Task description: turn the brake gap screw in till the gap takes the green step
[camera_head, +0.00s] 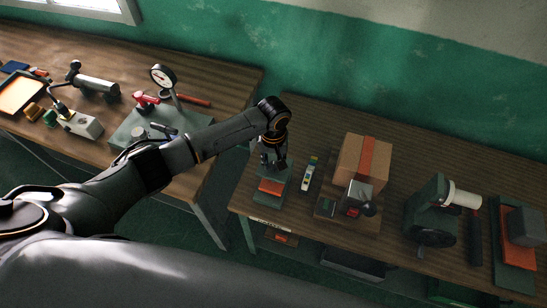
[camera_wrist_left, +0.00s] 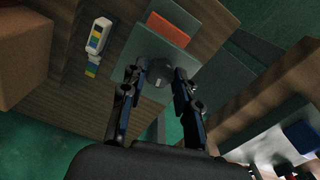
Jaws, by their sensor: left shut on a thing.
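My left gripper (camera_head: 273,162) reaches down over a small green fixture (camera_head: 264,200) with an orange block (camera_head: 270,187) on it, at the left end of the right bench. In the left wrist view its two fingers (camera_wrist_left: 160,70) stand on either side of a grey round knob (camera_wrist_left: 160,79), which I take for the gap screw, and are shut on it. The gap itself cannot be made out. A white gauge with coloured steps (camera_head: 308,175) lies on the bench just right of the fixture; it also shows in the left wrist view (camera_wrist_left: 97,38). My right gripper is not in view.
A cardboard box (camera_head: 361,160) and a grey device with a red part (camera_head: 352,200) stand right of the gauge. Further right are a dark green machine (camera_head: 430,212) and an orange-topped tray (camera_head: 515,240). The left bench (camera_head: 215,75) holds a dial gauge (camera_head: 162,77) and tools.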

